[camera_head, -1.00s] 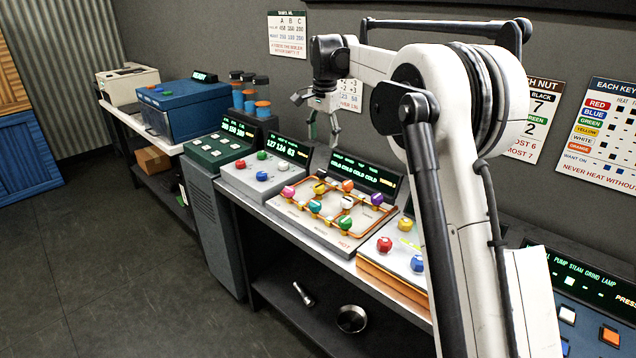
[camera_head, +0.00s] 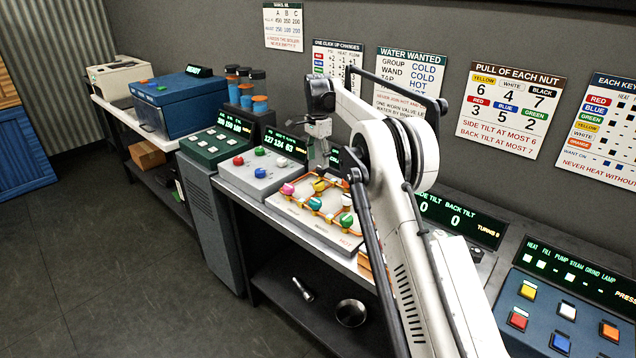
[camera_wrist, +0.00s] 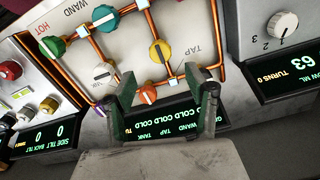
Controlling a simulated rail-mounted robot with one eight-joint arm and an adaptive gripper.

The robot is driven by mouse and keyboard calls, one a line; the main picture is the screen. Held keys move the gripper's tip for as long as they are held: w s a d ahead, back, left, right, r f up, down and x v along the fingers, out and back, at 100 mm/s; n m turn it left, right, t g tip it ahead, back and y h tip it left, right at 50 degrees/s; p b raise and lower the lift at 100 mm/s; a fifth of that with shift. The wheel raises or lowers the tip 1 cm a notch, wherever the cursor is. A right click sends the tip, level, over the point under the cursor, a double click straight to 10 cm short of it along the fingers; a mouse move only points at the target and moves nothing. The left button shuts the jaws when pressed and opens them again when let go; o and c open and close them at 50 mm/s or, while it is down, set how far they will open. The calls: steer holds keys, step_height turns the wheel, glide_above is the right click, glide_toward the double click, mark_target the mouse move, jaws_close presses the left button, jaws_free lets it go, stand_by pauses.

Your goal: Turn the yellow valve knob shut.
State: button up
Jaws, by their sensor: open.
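The yellow valve knob (camera_wrist: 160,52) sits on the light pipe panel, on an orange pipe line near the TAP label. In the head view, the yellow knob (camera_head: 319,185) is just below my gripper (camera_head: 318,163). In the wrist view, my gripper (camera_wrist: 168,90) is open and empty, its two fingers spread apart. The yellow knob shows beyond the gap between the fingertips, apart from both. The left finger is close to the white knob (camera_wrist: 103,73) in the picture. The panel's display reads cold and is partly hidden by the fingers.
A green knob (camera_wrist: 50,50) and other coloured knobs stand close by on the same panel. A grey panel with a white dial (camera_wrist: 283,24) is to the right in the wrist view. A tilt panel (camera_wrist: 40,135) is at left. My arm hides part of the bench.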

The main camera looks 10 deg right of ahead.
mark_target(318, 183)
step_height(318, 183, down, 10)
steer(key=shift+r+p, duration=0.15)
steer(key=shift+p, duration=0.35)
steer(key=shift+c, duration=0.5)
steer(key=c, duration=1)
steer(key=shift+c, duration=0.2)
